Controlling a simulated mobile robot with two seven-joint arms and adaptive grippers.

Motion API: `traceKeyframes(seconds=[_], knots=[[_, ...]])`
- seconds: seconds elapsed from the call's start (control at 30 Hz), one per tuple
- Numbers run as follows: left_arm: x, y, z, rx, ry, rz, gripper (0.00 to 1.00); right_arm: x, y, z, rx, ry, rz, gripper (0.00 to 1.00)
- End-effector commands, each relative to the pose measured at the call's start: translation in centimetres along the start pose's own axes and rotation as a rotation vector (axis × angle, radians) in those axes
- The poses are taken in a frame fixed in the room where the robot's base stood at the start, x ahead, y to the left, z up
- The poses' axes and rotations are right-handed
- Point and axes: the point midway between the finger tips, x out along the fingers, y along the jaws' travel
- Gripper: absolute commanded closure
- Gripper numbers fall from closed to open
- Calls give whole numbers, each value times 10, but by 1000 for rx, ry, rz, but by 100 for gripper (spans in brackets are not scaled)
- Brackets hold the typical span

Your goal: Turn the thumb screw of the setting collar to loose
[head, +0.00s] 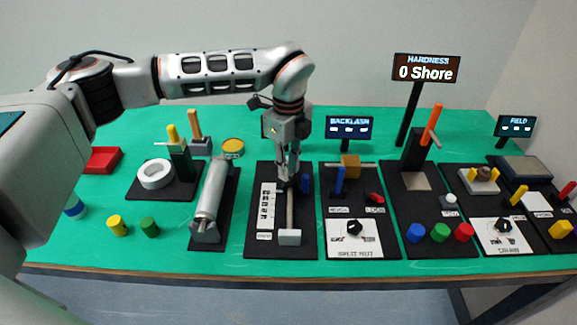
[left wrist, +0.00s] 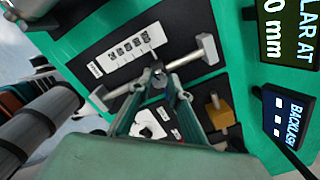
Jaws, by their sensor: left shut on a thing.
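The setting collar's station is a black board (head: 255,248) with a white scale strip (head: 266,207) and a pale rod (head: 290,210) between end blocks. My left gripper (head: 288,178) reaches down over the rod. In the left wrist view its fingertips (left wrist: 160,76) close on a small dark piece at mid-rod, seemingly the collar's thumb screw. The fingers hide most of the collar and screw, so the screw's setting cannot be read. A small blue piece (head: 305,183) shows just right of the fingers; I cannot tell if it belongs to the collar. My right gripper is not in view.
A roller (head: 210,190) stands left of the board. The backlash station, with a blue lever (head: 339,180) and black dial (head: 354,227), stands close on the right. A partly cut-off display (left wrist: 290,35) reads "LAR AT" and "0 mm". The green table front is clear.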

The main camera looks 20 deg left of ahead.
Motion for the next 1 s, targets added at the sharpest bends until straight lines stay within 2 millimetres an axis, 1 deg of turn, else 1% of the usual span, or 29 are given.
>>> traceKeyframes(seconds=[0.2,0.6,0.63,0.67,0.7,1.0], knots=[[-2,-1,1,-36,-1,-4,100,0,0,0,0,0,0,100],[-2,-1,1,-39,-1,-5,100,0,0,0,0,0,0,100],[-2,-1,1,-39,-1,-5,74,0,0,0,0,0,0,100],[-2,-1,1,-39,-1,-4,66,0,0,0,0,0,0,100],[-2,-1,1,-39,-1,-4,65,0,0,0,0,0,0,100],[-1,0,0,-38,0,-2,65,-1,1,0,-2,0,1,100]])
